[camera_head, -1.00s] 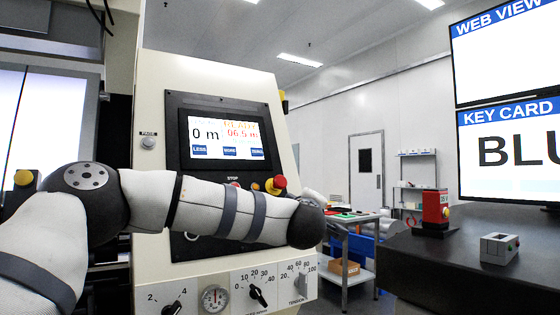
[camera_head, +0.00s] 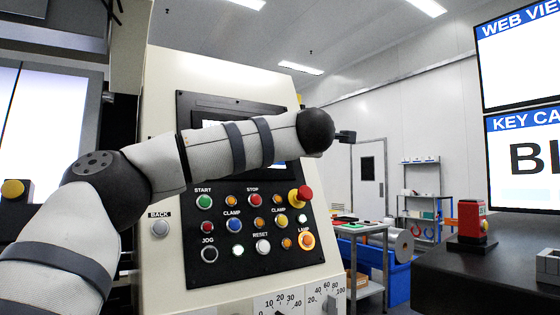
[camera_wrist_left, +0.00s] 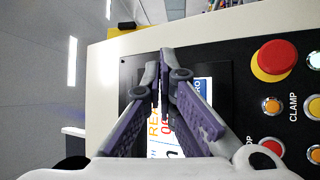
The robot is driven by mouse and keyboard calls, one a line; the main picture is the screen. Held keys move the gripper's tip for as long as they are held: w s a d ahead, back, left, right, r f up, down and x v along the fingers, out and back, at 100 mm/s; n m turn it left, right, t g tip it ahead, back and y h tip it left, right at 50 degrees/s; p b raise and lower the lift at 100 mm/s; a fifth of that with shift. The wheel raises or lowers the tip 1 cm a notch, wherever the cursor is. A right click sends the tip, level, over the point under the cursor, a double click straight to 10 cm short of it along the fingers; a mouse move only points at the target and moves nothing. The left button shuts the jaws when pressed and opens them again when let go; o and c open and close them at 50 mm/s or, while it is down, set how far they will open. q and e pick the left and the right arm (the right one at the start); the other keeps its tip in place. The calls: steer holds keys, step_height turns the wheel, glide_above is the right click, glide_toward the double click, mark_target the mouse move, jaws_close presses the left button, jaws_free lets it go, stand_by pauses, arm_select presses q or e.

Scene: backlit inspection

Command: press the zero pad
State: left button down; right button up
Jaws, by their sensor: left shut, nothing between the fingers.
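The machine's screen shows in the wrist view (camera_wrist_left: 160,147), partly behind my fingers, with red and orange lettering. The blue zero pad (camera_wrist_left: 205,87) shows beside the right finger, its label partly covered. My left gripper (camera_wrist_left: 160,55) is shut and empty, its fingertips together in front of the screen's edge; I cannot tell whether they touch the panel. In the head view my left arm crosses the screen (camera_head: 209,123) and hides most of it; the gripper fingers cannot be made out there. My right gripper is in neither view.
Below the screen is a black button panel (camera_head: 215,267) with several coloured buttons and a red mushroom knob (camera_head: 305,193). To the right are a dark bench (camera_head: 480,272), a red device (camera_head: 471,219) and monitors (camera_head: 530,155). A shelf cart (camera_head: 362,232) stands behind.

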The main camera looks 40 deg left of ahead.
arm_select(q)
steer(key=w+a+f, duration=0.2)
steer(key=a+f, duration=0.1)
steer(key=a, duration=0.5)
steer(key=shift+w+f, duration=0.15)
steer(key=shift+f, duration=0.05)
stand_by(1.2)
steer(key=shift+w+a+f, duration=0.15)
steer(key=shift+a, duration=0.2)
steer(key=shift+a+f, duration=0.15)
steer(key=shift+a, duration=0.2)
stand_by(0.8)
steer(key=shift+d, duration=0.15)
steer(key=shift+d+r, duration=0.3)
steer(key=shift+d, duration=0.25)
steer(key=shift+s+d+r, duration=0.25)
steer(key=shift+d+r, duration=0.05)
steer(key=shift+d, duration=0.45)
steer(key=shift+s+d+r, duration=0.3)
steer(key=shift+d, duration=0.45)
steer(key=shift+s+d+r, duration=0.25)
steer(key=shift+d+r, duration=0.05)
steer(key=shift+d, duration=0.45)
